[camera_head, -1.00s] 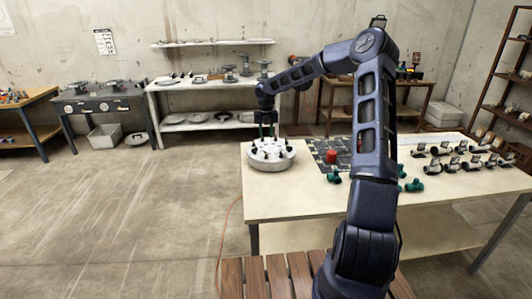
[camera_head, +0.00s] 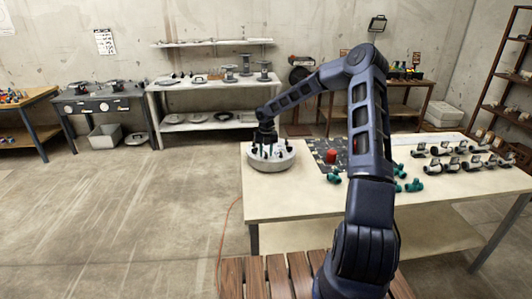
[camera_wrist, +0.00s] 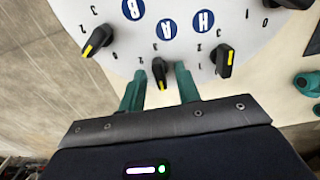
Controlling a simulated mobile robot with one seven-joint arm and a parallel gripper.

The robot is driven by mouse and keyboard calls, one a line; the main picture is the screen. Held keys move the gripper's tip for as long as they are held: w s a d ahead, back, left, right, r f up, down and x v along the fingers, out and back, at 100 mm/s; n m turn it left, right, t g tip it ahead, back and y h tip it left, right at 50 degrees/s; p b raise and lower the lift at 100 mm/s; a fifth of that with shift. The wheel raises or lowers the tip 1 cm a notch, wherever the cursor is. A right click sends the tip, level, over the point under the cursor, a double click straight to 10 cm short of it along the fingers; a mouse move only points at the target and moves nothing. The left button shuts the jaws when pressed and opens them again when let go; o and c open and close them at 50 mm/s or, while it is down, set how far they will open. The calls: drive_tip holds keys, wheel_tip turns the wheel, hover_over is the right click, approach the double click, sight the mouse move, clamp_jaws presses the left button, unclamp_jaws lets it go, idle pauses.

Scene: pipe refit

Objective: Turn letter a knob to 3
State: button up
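A round white dial panel (camera_head: 285,165) with several black knobs sits at the left end of the table, and it fills the top of the wrist view (camera_wrist: 200,50). My gripper (camera_wrist: 160,82) is open, with a green finger on each side of this knob and gaps showing. In the head view my gripper (camera_head: 265,145) is over the panel.
In the wrist view, neighbouring knobs stand to the left (camera_wrist: 97,40) and right (camera_wrist: 223,60), close to the fingers. On the table (camera_head: 290,205) are a red cylinder (camera_head: 331,156), green fittings (camera_head: 414,185) and several grey fittings. The table's near left part is bare.

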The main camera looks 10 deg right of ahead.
drive_tip(key=shift+c, duration=0.4)
clamp_jaws()
